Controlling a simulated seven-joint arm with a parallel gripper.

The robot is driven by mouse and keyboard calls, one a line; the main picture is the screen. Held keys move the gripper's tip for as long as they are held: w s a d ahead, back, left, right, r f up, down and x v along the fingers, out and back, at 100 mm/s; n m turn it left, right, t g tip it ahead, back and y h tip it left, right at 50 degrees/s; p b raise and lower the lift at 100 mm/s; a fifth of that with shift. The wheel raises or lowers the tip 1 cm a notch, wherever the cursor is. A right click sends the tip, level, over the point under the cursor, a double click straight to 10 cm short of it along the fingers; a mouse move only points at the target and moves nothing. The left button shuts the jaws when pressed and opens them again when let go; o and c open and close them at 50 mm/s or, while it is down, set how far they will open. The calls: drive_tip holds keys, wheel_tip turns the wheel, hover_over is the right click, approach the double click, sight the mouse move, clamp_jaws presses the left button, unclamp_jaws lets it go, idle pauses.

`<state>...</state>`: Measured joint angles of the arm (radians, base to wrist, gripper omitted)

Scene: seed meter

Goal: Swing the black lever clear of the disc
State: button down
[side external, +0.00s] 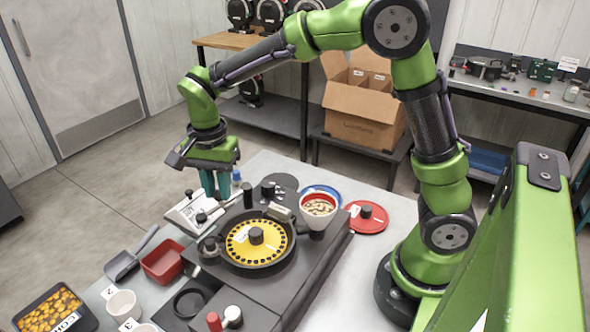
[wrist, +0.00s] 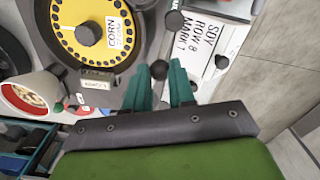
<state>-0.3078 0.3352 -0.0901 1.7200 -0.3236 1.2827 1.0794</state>
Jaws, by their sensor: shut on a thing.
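The yellow seed disc (side external: 256,243), marked CORN in the wrist view (wrist: 92,30), sits in a round dark housing with a black hub in its middle. My gripper (side external: 219,197) points down at the back left edge of the meter, beside the disc and not over it. Its teal fingers show in the wrist view (wrist: 160,75), shut on the round black knob of the black lever (wrist: 159,70). The knob shows between the fingertips. In the side view the fingers hide the held part, and the lever's arm cannot be made out.
A red lid (side external: 366,216) lies farther right. A red tray (side external: 165,260) and white cups (side external: 124,304) are at the front left.

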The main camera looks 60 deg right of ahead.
sight(218, 191)
drive_tip(key=shift+w+r, duration=0.1)
idle(0.3)
drive_tip(key=c, duration=0.9)
unclamp_jaws()
drive_tip(key=shift+c, duration=0.2)
wheel_tip(218, 191, up, 17)
